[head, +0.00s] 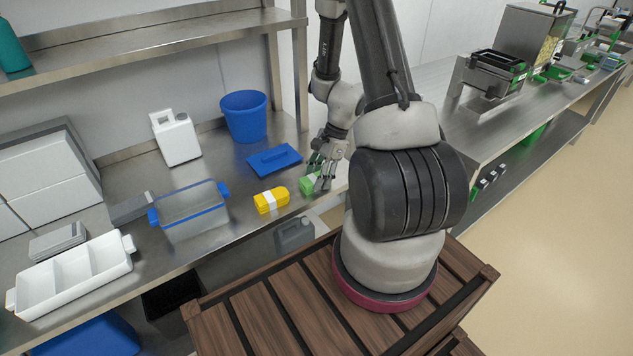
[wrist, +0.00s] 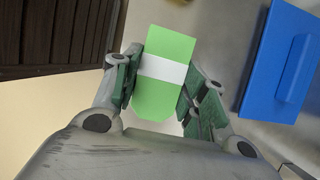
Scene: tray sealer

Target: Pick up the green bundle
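The green bundle (head: 309,186) is a small green block with a white band around it. In the head view it sits at the front right of the steel bench, partly hidden by my gripper (head: 323,175). In the wrist view the green bundle (wrist: 168,48) lies between the two fingers of my gripper (wrist: 158,82). The fingers are drawn in, with a pad against each long side, so my gripper appears shut on it. The bundle seems to be at bench height; I cannot tell whether it touches the bench.
A yellow bundle (head: 271,201) lies just left of it. A blue lid (head: 274,160) and blue bucket (head: 245,117) stand behind. A blue-rimmed clear container (head: 192,212), white jug (head: 176,139) and white divided tray (head: 72,277) are farther left. The bench's front edge is close.

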